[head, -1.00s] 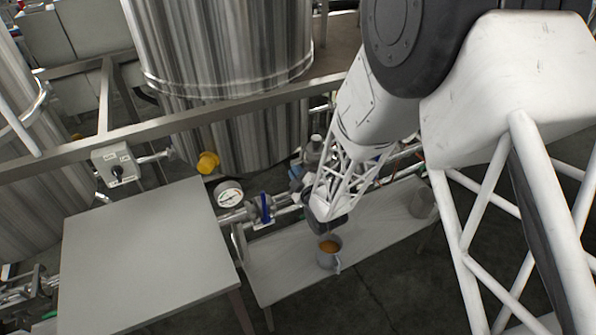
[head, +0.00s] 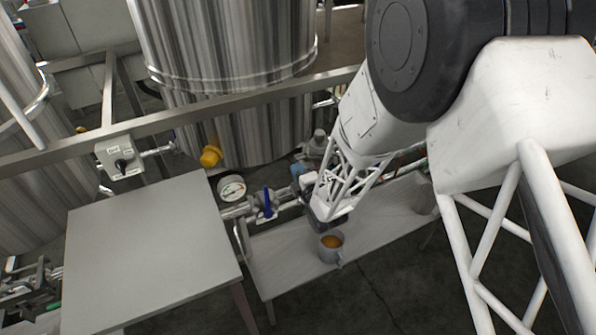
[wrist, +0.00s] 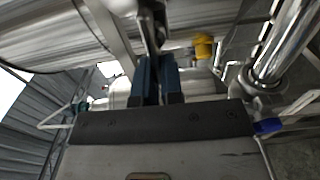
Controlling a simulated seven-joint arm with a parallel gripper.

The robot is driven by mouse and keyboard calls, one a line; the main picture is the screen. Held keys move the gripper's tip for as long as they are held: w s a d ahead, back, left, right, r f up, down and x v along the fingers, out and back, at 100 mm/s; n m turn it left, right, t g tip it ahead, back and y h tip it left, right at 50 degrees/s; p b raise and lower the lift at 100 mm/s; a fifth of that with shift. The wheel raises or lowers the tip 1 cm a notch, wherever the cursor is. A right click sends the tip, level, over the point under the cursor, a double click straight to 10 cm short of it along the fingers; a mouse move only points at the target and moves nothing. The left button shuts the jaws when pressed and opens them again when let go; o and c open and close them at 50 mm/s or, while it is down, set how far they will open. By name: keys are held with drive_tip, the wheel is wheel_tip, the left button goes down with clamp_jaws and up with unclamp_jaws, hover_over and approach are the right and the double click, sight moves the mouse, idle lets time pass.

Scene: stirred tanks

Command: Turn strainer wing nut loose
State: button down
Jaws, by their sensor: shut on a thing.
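In the wrist view, my gripper (wrist: 157,68) has its two blue fingers close together, shut on a grey metal piece (wrist: 151,25), which I take to be the strainer wing nut. The fingers hide much of it, so its wings and turn angle cannot be read. In the head view, my gripper (head: 299,174) reaches the pipe run from the right, with its blue fingers at the fittings. My own wrist covers part of the strainer there, and the nut cannot be made out.
A grey mug (head: 331,256) with orange-brown contents stands on the low bench (head: 285,268) just below my wrist. A blue-handled valve (head: 266,203), a gauge (head: 231,188) and a yellow cap (head: 210,156) lie to the left. The grey table (head: 145,250) is bare. A steel tank (head: 225,50) stands behind.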

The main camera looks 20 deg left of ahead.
drive_tip(key=c, duration=1.5)
unclamp_jaws()
drive_tip(key=shift+c, duration=0.2)
drive_tip(key=shift+s+d, duration=0.15)
drive_tip(key=v, duration=0.7)
drive_tip(key=shift+s, duration=0.2)
drive_tip(key=shift+d+r, duration=0.1)
drive_tip(key=shift+d, duration=0.1)
